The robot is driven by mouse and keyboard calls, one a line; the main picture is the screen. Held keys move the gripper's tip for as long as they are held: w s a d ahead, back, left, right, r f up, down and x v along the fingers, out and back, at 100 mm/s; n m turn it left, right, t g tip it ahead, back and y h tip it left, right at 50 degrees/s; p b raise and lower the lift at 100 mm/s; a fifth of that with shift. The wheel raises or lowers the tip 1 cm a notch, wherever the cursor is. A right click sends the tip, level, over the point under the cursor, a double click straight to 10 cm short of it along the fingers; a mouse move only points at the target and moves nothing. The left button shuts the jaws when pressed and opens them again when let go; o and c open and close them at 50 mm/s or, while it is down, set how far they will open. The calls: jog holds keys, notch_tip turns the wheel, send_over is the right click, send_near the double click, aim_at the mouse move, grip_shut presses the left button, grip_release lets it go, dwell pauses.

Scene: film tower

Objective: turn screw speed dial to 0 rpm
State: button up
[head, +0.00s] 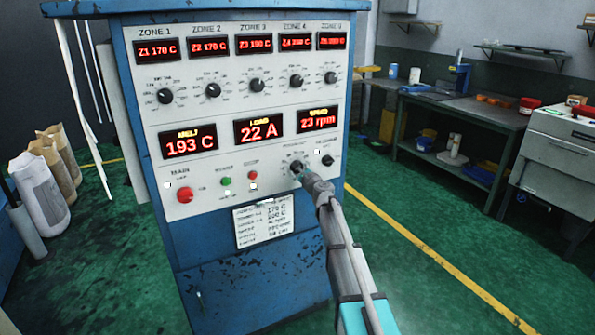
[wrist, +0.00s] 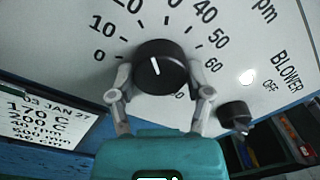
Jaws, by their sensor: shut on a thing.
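The screw speed dial (wrist: 160,62) is a round black knob in the middle of the wrist view, with printed numbers from 0 at its left round to 60 at its right. Its white pointer line points up and slightly left, between the 20 and 30 side of the scale. My gripper (wrist: 160,82) is shut on the knob, one finger on each side. In the head view my gripper (head: 300,172) reaches the dial (head: 295,166) and partly hides it. The red speed display (head: 318,120) reads 23 rpm.
A small black blower knob (wrist: 235,115) marked OFF sits right of the dial. A red main knob (head: 184,195) and a green button (head: 226,182) are on the panel's left. A white settings sheet (head: 264,222) is below. A workbench (head: 465,115) stands at right, with green floor between.

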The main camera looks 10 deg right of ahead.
jog(key=n, duration=0.7)
jog(key=shift+n, duration=0.3)
jog(key=n, duration=0.6)
jog(key=shift+r+y, duration=0.1)
jog(key=shift+y, duration=0.3)
jog(key=shift+n, duration=0.4)
jog(key=o, duration=1.1)
jog(key=shift+o, duration=0.2)
